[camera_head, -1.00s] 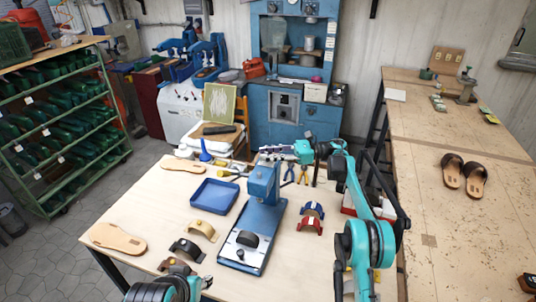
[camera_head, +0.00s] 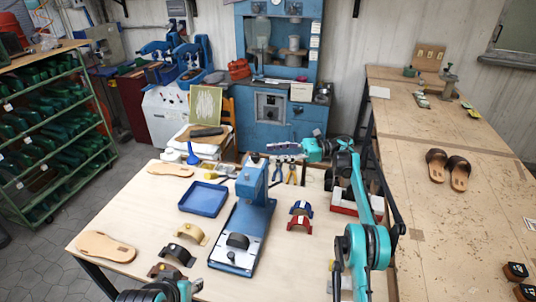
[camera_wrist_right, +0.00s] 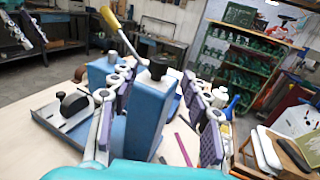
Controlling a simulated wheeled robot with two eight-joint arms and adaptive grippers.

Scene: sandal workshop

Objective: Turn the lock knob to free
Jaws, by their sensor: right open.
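A blue press (camera_head: 250,215) stands on the pale table. A black knob (camera_wrist_right: 158,68) tops its blue column in the right wrist view, beside a lever with a yellow grip (camera_wrist_right: 110,18); I cannot tell which way the knob is turned. My right gripper (camera_head: 268,159) is open and empty, behind and to the right of the press head. In the wrist view its fingers (camera_wrist_right: 160,135) frame the column, without clear contact. My left arm shows at the bottom of the head view. A padded gripper part (camera_wrist_right: 25,32), likely my left one, shows at the wrist view's upper left.
A blue tray (camera_head: 204,198) lies left of the press. Pliers (camera_head: 290,172) lie behind it. Red and blue strap pieces (camera_head: 300,222) lie to its right, and tan and dark ones (camera_head: 188,234) to its left. An insole (camera_head: 106,246) lies at the table's left edge.

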